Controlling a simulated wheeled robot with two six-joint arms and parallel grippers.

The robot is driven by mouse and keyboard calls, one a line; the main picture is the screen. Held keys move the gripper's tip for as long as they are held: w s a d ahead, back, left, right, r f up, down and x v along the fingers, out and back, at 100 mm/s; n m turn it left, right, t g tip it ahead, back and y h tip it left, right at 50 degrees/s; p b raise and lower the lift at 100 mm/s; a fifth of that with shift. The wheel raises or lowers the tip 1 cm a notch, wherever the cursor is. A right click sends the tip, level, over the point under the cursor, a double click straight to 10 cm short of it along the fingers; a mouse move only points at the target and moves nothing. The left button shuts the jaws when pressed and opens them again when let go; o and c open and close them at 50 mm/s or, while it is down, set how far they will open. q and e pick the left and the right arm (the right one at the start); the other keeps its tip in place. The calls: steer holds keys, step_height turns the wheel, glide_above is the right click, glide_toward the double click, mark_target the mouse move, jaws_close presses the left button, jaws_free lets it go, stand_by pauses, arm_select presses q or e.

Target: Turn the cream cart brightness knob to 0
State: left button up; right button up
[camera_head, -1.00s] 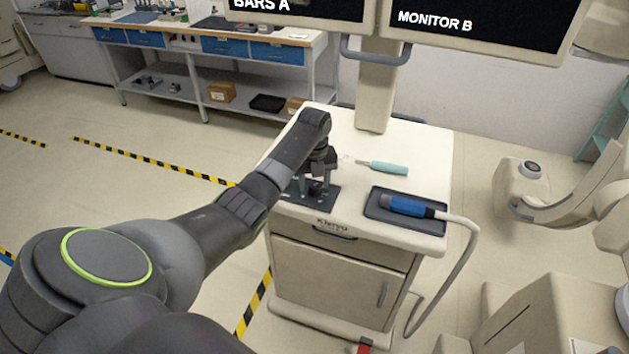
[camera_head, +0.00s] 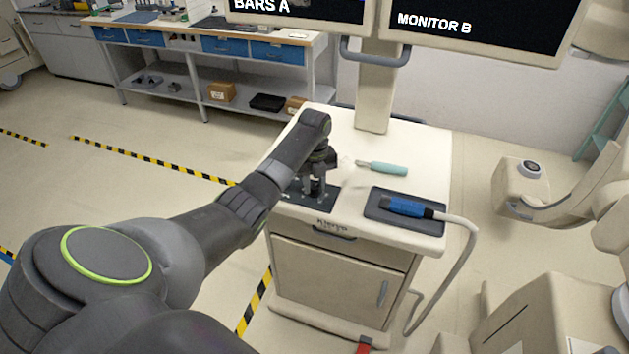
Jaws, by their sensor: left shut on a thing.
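The cream cart (camera_head: 422,160) stands in the middle, with a dark control panel (camera_head: 322,197) at the left front of its top. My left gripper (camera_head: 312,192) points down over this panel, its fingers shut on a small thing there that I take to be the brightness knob. The knob itself and its markings are hidden by the fingers and too small to read. My right gripper is not in view.
A teal-handled tool (camera_head: 388,169) lies on the cart top. A blue probe (camera_head: 408,207) rests in a dark tray (camera_head: 376,213), its grey cable (camera_head: 462,262) hanging down at right. Two monitors (camera_head: 478,28) stand above. A workbench (camera_head: 205,48) is behind.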

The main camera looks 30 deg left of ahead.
arm_select(q)
steer(key=shift+r+n+p, duration=0.25)
steer(key=shift+n+p, duration=0.65)
steer(key=shift+n, duration=0.3)
steer(key=n+p, duration=0.2)
steer(key=n, duration=0.1)
steer(key=shift+w+n, duration=0.1)
steer(key=shift+n, duration=0.2)
steer(key=n+p, duration=0.1)
steer(key=n, duration=0.1)
steer(key=shift+f+n, duration=0.1)
steer(key=shift+n, duration=0.3)
steer(key=n, duration=0.2)
steer(key=shift+n, duration=0.4)
steer(key=n, duration=1)
steer(key=shift+a, duration=0.1)
steer(key=n, duration=0.9)
